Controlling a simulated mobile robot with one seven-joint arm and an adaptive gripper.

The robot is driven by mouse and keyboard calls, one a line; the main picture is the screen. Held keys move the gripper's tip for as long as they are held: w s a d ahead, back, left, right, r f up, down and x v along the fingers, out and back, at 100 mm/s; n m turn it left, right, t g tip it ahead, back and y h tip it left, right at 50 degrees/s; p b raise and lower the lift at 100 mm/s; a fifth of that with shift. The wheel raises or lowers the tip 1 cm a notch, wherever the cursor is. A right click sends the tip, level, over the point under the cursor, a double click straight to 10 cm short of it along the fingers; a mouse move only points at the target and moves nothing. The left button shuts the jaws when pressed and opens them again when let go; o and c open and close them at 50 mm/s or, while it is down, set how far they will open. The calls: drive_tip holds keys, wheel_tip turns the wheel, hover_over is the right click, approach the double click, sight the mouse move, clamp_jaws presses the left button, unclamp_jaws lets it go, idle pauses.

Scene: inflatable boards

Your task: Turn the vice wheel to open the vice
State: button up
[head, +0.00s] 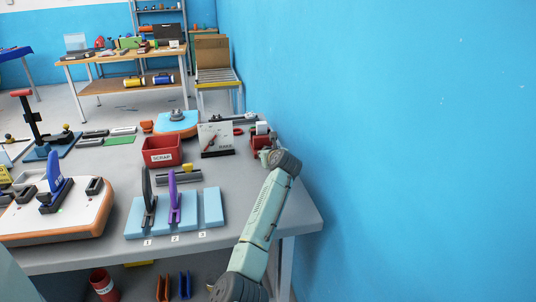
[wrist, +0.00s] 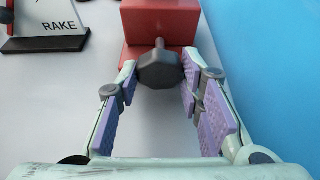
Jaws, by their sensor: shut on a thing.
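The red vice (head: 258,142) stands at the far right end of the grey workbench, near the blue wall. In the wrist view its red body (wrist: 158,20) fills the top middle. The dark grey, faceted vice wheel (wrist: 160,68) sticks out from it towards me on a short shaft. My gripper (wrist: 159,80) has its purple-padded fingers on both sides of the wheel and is shut on it. In the head view my arm reaches up to the vice, and my gripper (head: 267,155) is mostly hidden by my wrist. The vice jaws cannot be made out clearly.
The blue wall (head: 400,150) runs close along the right of my arm. A RAKE sign board (head: 222,131) and a red SCRAP bin (head: 161,151) stand left of the vice.

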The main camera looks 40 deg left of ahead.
drive_tip(key=n+t+h, duration=0.1)
drive_tip(key=n, duration=0.2)
drive_tip(key=shift+s+a+t, duration=0.1)
drive_tip(key=shift+t, duration=0.3)
drive_tip(key=shift+n+t+b, duration=0.3)
drive_tip(key=shift+n+b, duration=0.05)
drive_tip(key=shift+n, duration=0.15)
drive_tip(key=shift+h, duration=0.3)
drive_tip(key=o, duration=1.1)
drive_tip(key=shift+o, duration=0.2)
drive_tip(key=v, duration=1.2)
